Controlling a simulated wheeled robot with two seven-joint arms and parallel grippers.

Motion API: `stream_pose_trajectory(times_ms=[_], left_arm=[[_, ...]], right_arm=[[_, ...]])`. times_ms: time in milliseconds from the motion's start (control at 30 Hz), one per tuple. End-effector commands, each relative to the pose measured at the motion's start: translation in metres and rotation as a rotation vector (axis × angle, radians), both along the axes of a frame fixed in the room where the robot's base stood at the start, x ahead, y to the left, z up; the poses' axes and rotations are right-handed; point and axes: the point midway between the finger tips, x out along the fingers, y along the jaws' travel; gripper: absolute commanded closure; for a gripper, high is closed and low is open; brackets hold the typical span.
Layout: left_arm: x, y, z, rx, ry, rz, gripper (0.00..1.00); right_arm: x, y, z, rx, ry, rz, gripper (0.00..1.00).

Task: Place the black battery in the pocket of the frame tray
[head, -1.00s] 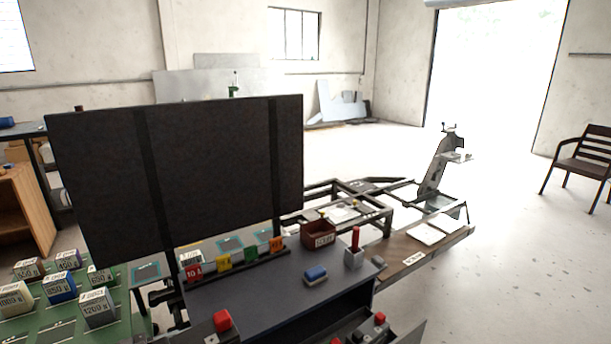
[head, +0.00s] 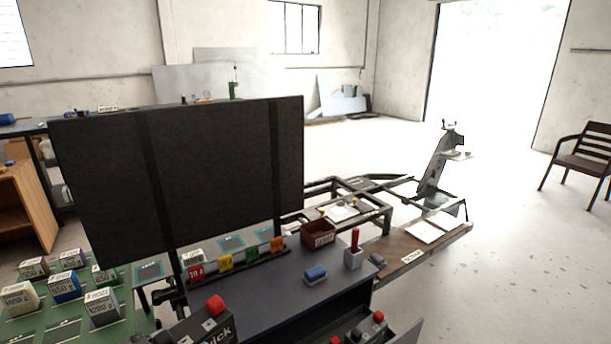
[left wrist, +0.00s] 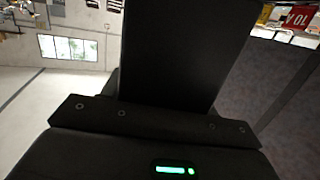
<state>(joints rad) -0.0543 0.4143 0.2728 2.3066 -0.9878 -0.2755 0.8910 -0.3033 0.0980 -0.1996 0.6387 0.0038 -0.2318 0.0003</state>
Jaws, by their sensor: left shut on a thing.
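A black block (left wrist: 175,50), which looks like the black battery, fills the middle of the left wrist view. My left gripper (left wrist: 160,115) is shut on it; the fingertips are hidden. In the head view a black box with a red cap and white lettering (head: 222,330) shows at the bottom edge, probably the same battery. The gripper around it cannot be made out there. A dark metal frame (head: 385,213) stands beyond the bench, with a flat tray-like surface (head: 345,212) inside it; I cannot make out a pocket. My right gripper is not in view.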

Motion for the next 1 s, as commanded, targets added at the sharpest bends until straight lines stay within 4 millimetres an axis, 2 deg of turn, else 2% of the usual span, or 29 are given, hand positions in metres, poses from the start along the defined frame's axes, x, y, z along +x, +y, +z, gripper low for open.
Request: stream_pose_trajectory(times_ms=[33,267,500,1000], left_arm=[[-0.001,-0.002,0.008,-0.013,-0.015,0.044,1.00],[-0.010,-0.006,0.010,-0.008,-0.012,0.175,1.00],[-0.015,-0.013,0.008,-0.005,-0.011,0.192,1.00],[-0.016,-0.013,0.007,-0.001,-0.011,0.190,1.00]], right_arm=[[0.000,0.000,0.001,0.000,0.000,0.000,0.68],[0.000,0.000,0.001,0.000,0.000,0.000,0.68],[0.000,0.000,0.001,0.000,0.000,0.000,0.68],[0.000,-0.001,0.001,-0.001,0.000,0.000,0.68]])
